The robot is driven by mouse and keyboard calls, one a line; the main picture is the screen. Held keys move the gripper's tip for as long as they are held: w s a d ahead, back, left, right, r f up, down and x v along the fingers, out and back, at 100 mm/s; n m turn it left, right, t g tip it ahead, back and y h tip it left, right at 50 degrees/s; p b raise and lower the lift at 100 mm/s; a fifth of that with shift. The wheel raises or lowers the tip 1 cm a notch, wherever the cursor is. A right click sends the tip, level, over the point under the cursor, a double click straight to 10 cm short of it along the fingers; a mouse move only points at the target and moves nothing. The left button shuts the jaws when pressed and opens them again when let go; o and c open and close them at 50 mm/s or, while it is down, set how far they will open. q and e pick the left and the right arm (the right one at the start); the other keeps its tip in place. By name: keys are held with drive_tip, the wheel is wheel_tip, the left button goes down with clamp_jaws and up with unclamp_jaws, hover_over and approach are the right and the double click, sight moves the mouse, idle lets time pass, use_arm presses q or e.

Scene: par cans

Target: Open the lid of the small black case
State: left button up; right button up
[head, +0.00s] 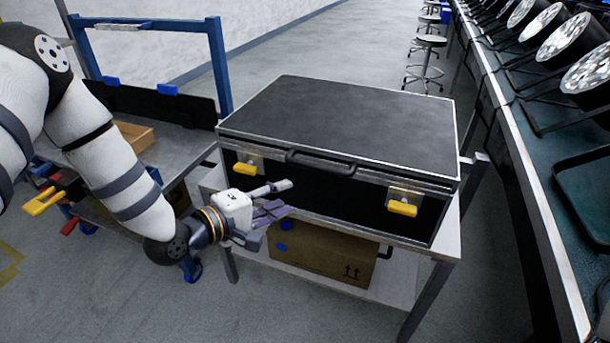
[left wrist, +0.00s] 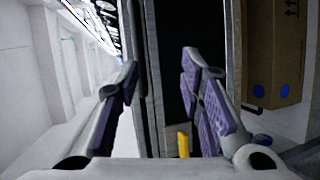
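The black case (head: 350,110) has silver edges and lies with its lid down on a white-topped table (head: 440,240). Its front carries a dark handle (head: 322,163), a left yellow latch (head: 245,169) and a right yellow latch (head: 402,208). My left gripper (head: 281,196) is in front of the case, just below and right of the left latch, with its fingers apart and nothing between them held. In the left wrist view the fingers (left wrist: 160,60) straddle the line of the case's silver edge, and a yellow latch (left wrist: 183,143) shows near their base. My right gripper is not in view.
A cardboard box (head: 325,255) stands on the shelf under the case. A long bench (head: 530,170) with several par cans (head: 575,38) runs along the right. A workbench with a blue frame (head: 220,70) stands at the left. Stools (head: 430,42) stand behind.

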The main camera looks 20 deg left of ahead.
sight(315, 169)
use_arm(q)
drive_tip(key=shift+n+t, duration=0.4)
drive_tip(key=shift+t, duration=0.1)
drive_tip(key=x, duration=0.4)
drive_tip(key=r+b+x, duration=0.1)
drive_tip(key=x, duration=0.3)
drive_tip(key=r+x, duration=0.1)
drive_tip(key=x, duration=0.3)
drive_tip(key=shift+w+a+b, duration=0.25)
drive_tip(key=shift+w+b, duration=0.05)
drive_tip(key=shift+w, duration=0.15)
drive_tip(key=shift+w+d, duration=0.15)
drive_tip(key=shift+w, duration=0.1)
drive_tip(key=shift+r, duration=0.1)
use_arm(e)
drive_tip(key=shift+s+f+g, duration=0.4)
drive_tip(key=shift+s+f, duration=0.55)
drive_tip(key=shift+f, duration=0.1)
use_arm(q)
drive_tip(key=shift+c, duration=0.6)
clamp_jaws()
